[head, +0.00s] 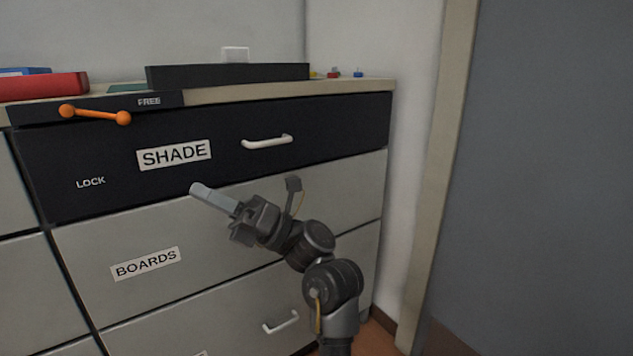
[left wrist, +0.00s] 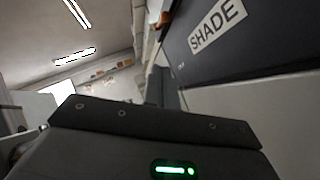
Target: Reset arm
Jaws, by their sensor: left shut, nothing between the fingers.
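My left gripper (head: 200,191) is in front of the cabinet, its fingers together and empty, pointing up and left below the SHADE label (head: 174,154). Its arm rises from the lower middle of the head view. In the left wrist view the dark gripper body fills the bottom, and the SHADE label (left wrist: 217,25) is at the upper right. My right gripper is in neither view.
The dark top drawer (head: 330,128) has a white handle (head: 267,142); grey drawers, one labelled BOARDS (head: 145,263), lie below. An orange handle (head: 95,115) is at the upper left. Red binder (head: 42,86) and black tray (head: 228,75) are on top. A grey panel (head: 550,180) stands right.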

